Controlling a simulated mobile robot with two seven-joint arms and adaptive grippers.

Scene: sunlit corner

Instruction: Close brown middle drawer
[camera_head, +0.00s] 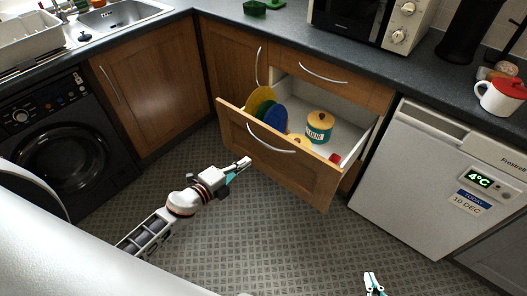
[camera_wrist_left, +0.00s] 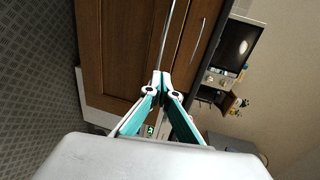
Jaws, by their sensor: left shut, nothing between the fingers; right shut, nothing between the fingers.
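The brown middle drawer (camera_head: 272,158) stands pulled out below a shut top drawer (camera_head: 318,79) in the corner cabinet. It has a curved metal handle (camera_head: 270,141). Inside are yellow and blue plates (camera_head: 272,115), a teal canister with a yellow lid (camera_head: 319,126) and a small red thing (camera_head: 335,158). My left gripper (camera_head: 246,162) is shut and empty in front of the drawer's left part, close to its front; I cannot tell if it touches. The left wrist view shows its fingers (camera_wrist_left: 160,82) together before brown wood. My right gripper (camera_head: 373,284) is shut and empty at the bottom edge, away from the drawer.
A white fridge (camera_head: 418,180) stands right of the drawer, a black washing machine (camera_head: 50,140) at the left. The counter above holds a microwave (camera_head: 352,22), a red-lidded pot (camera_head: 501,97) and a sink (camera_head: 115,14). The tiled floor (camera_head: 260,225) before the drawer is clear.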

